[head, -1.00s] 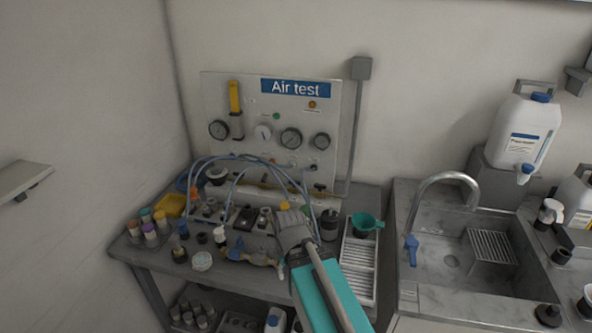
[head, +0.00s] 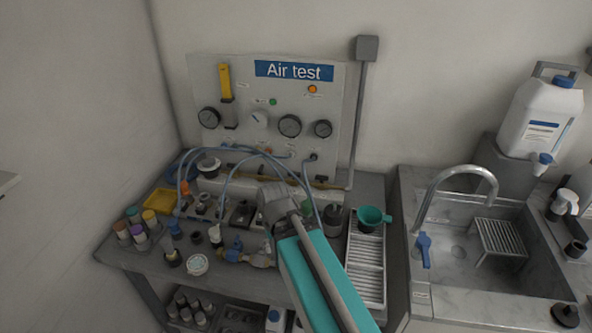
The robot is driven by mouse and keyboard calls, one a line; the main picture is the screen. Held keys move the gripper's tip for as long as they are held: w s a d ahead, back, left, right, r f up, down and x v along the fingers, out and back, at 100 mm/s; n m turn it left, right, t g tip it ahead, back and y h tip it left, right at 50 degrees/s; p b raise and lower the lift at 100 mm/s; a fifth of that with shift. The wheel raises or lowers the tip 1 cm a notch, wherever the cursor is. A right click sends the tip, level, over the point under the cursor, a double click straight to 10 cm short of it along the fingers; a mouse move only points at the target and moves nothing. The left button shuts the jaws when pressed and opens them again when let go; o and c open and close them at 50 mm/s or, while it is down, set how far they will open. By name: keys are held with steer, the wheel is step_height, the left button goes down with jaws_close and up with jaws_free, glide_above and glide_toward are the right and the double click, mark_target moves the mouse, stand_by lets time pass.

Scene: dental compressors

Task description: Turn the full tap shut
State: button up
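I cannot read which tap is marked full. Several candidates show in the head view. A brass fitting with a blue handle (head: 236,247) lies on the front of the test bench. A small black-handled tap (head: 321,180) sits at the lower right of the Air test panel (head: 345,110). A blue lever (head: 424,248) is at the sink's front left, and a blue-and-white tap (head: 542,160) is low on the white jug (head: 540,115). My gripper (head: 272,195) is over the middle of the bench, seen from behind. Its fingertips and anything between them are hidden.
Blue hoses (head: 225,180) loop over the bench around my gripper. The steel sink faucet (head: 455,175) rises further right.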

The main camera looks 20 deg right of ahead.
steer(key=w+r+n+p, duration=0.2)
steer(key=w+r+p, duration=0.1)
steer(key=w, duration=0.1)
step_height(320, 180, up, 14)
steer(key=n+p, duration=0.9)
steer(key=p, duration=0.5)
glide_above(294, 176)
steer(key=shift+w+d, duration=0.2)
steer(key=shift+w, duration=0.1)
steer(key=shift+f+b, duration=0.25)
steer(key=shift+b, duration=0.05)
step_height(294, 176, down, 13)
steer(key=b, duration=1.3)
steer(key=shift+f, duration=0.15)
